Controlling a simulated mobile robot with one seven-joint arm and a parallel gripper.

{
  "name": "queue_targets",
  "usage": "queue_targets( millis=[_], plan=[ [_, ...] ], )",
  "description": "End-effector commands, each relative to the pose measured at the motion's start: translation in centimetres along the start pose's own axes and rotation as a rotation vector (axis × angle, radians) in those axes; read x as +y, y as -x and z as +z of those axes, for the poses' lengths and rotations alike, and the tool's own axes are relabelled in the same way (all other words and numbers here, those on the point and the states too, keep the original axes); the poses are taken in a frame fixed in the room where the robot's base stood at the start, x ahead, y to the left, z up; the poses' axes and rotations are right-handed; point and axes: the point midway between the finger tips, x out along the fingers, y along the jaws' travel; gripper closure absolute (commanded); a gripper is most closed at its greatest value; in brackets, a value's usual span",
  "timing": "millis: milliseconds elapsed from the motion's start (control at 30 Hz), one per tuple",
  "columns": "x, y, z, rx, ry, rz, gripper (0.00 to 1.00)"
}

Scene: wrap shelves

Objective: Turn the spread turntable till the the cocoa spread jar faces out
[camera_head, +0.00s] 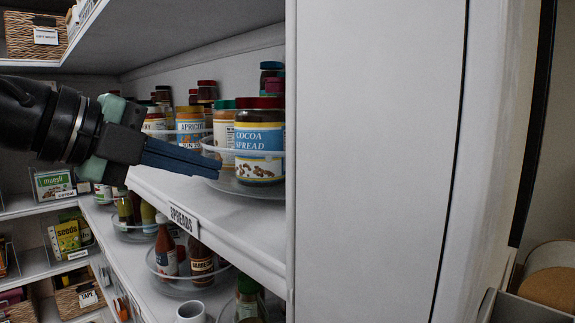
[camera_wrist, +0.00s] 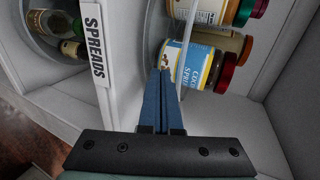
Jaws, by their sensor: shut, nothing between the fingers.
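The cocoa spread jar (camera_head: 259,139) has a dark red lid and a blue and white label, and stands at the near front of the spread turntable (camera_head: 247,188), its label toward the head camera. In the wrist view the cocoa spread jar (camera_wrist: 195,66) appears sideways just past my fingertips. My gripper (camera_head: 218,169) is shut and empty, its blue fingers together at the turntable's front rim. In the wrist view my gripper (camera_wrist: 163,74) ends close to the clear rim and jar. I cannot tell whether the fingertips touch the rim.
A "SPREADS" label (camera_head: 185,220) is on the shelf edge below my gripper. An apricot jar (camera_head: 190,127) and several other jars share the turntable area. A white panel (camera_head: 375,160) stands close at the right. Sauce bottles (camera_head: 166,250) stand on the shelf below.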

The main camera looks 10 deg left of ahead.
Motion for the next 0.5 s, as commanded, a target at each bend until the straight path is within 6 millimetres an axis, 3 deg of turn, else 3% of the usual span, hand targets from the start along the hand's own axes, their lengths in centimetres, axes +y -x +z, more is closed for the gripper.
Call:
queue_targets(
  millis=[500],
  plan=[
    [-0.43,-0.9,0.35,-0.001,0.002,0.0,1.0]
  ],
)
